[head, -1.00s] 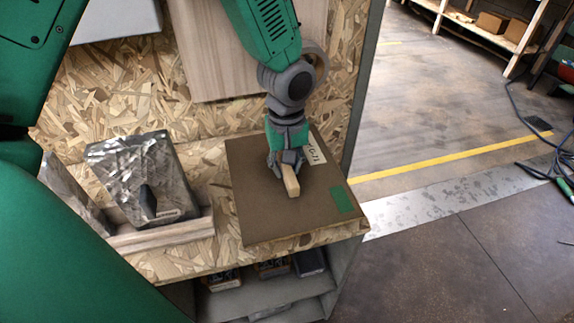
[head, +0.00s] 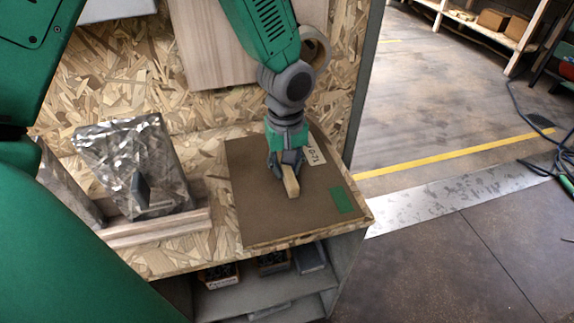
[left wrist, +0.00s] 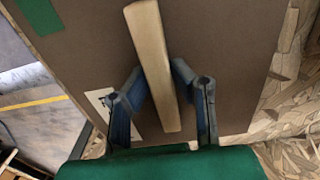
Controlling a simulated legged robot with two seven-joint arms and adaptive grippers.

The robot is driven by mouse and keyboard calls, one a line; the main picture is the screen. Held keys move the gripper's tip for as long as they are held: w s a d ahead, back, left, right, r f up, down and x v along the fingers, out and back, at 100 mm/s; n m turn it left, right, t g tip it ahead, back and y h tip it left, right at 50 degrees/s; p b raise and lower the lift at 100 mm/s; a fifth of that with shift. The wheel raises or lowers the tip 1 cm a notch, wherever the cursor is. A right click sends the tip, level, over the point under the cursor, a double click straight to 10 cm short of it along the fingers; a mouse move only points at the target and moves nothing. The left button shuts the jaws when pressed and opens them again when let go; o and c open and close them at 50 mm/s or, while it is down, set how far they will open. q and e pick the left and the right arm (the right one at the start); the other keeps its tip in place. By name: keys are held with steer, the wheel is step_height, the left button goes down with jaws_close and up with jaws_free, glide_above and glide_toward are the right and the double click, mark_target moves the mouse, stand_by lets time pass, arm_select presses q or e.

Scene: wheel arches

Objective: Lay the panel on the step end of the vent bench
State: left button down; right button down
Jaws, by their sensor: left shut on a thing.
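The panel (head: 262,212) is a flat brown board with a green patch, a white label and a pale wooden bar handle (head: 291,182). It is over the right end of the chipboard bench (head: 160,262), its front edge close to the bench's front edge. I cannot tell whether it rests on the bench or is just above it. My left gripper (head: 286,170) is shut on the handle from above. In the left wrist view, the gripper's fingers (left wrist: 165,92) stand on either side of the handle (left wrist: 152,60). My right gripper is not in view.
A shiny grey block (head: 130,165) and a wooden rail (head: 160,228) are on the bench left of the panel. A wood board (head: 212,50) leans at the back. Small boxes (head: 272,264) sit on a shelf below. Open floor (head: 440,110) lies to the right.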

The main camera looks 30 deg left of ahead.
arm_select(q)
steer(key=shift+f, duration=0.35)
steer(key=c, duration=1.3)
jaws_free()
step_height(320, 180, up, 12)
steer(key=shift+f, duration=0.1)
